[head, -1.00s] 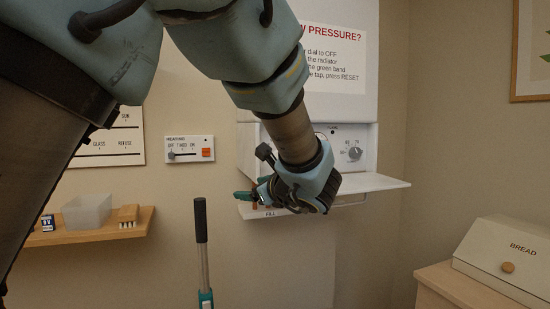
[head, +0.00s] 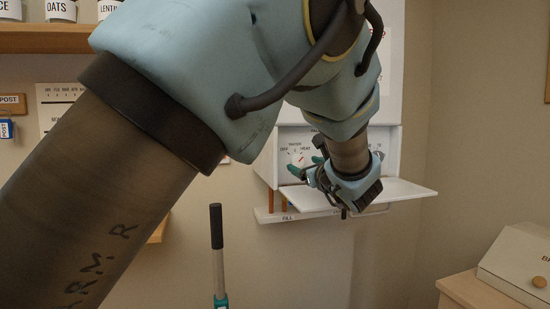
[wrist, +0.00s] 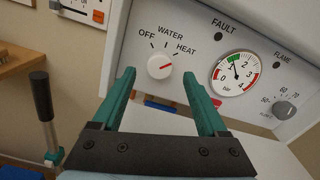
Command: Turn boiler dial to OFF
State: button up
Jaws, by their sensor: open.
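The boiler dial (wrist: 160,67) is a round white knob with a red pointer, on the white boiler panel. OFF, WATER and HEAT are printed around it, and the pointer is turned toward HEAT. My gripper (wrist: 158,73) is open, its teal fingers one on each side of the dial in the wrist view; I cannot tell how close the tips are to the panel. In the head view my gripper (head: 306,169) is at the panel, above the lowered flap, and the dial is partly hidden behind it.
A pressure gauge (wrist: 236,74) and a smaller temperature knob (wrist: 284,110) are right of the dial. The lowered flap (head: 400,191) juts out below. A black-handled pole (head: 217,228) stands at left. A bread box (head: 518,265) is at lower right.

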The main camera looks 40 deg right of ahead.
aim_at(299, 162)
jog(key=shift+p+x, duration=0.4)
jog(key=shift+x, duration=1.2)
grip_shut()
